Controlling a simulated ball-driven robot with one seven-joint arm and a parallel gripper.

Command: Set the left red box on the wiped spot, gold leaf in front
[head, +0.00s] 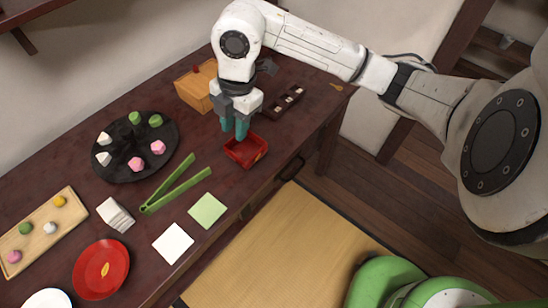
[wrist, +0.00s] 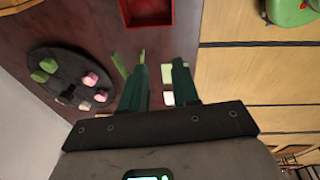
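A small open red box (head: 246,150) sits near the table's front edge, with a gold mark on its outer side facing the room. I see only one red box. In the wrist view the box (wrist: 147,14) is cut by the top edge, beyond my fingertips, and appears empty. My gripper (head: 235,126) points down with teal fingers at the box's back-left rim in the head view. In the wrist view the fingers (wrist: 160,80) stand apart with nothing between them. Contact with the box cannot be told. I cannot make out a distinct wiped spot.
A wooden box (head: 192,88) and a dark compartment tray (head: 274,112) stand behind. To the left are a black round tray (head: 122,172) of sweets, green tongs (head: 176,187), white (head: 173,244) and green squares (head: 207,211), and a red plate (head: 88,283). Tatami (head: 270,250) lies below.

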